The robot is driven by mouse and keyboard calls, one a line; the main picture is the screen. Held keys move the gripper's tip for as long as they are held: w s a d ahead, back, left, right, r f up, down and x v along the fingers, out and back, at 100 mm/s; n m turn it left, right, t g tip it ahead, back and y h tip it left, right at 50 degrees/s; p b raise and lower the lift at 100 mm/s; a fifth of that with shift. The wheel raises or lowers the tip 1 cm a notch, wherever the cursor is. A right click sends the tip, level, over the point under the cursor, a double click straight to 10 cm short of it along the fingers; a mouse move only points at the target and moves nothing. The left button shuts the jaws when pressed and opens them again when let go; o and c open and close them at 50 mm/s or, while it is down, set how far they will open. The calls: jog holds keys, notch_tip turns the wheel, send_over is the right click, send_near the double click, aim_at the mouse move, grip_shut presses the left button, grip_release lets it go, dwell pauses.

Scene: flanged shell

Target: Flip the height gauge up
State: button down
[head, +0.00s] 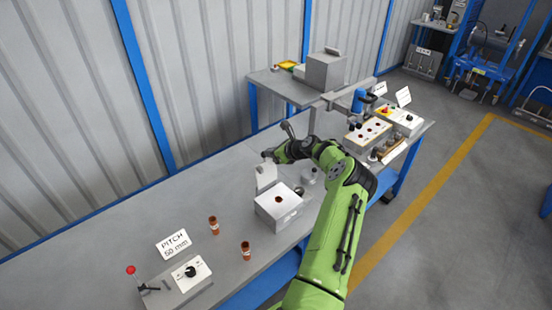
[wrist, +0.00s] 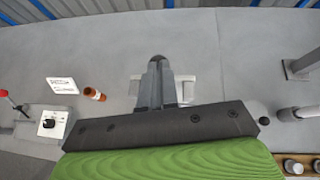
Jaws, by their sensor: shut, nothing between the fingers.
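In the head view a pale grey box (head: 278,212) with a dark reddish hole in its top stands on the bench. A whitish upright plate (head: 266,176) rises at its back left; this may be the height gauge, but I cannot tell for sure. My gripper (head: 267,154) is just above the plate's top, shut and empty. In the wrist view the closed fingers (wrist: 157,68) point over the bench. A pale flat part (wrist: 186,89) shows behind them, partly hidden. I cannot tell whether the fingers touch the plate.
Two brown cylinders (head: 214,225) (head: 246,250) stand on the bench near the "PITCH 50 mm" card (head: 173,243). A control box (head: 187,274) with a black knob and a red-topped lever are at the front left. A small grey round part (head: 308,175) stands right of the box. The bench's left part is clear.

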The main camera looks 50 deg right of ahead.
jog(key=shift+w+d+r, duration=0.15)
jog(key=shift+w+d, duration=0.05)
jog(key=shift+w, duration=0.6)
jog(key=shift+r, duration=0.1)
jog(key=shift+r, duration=0.1)
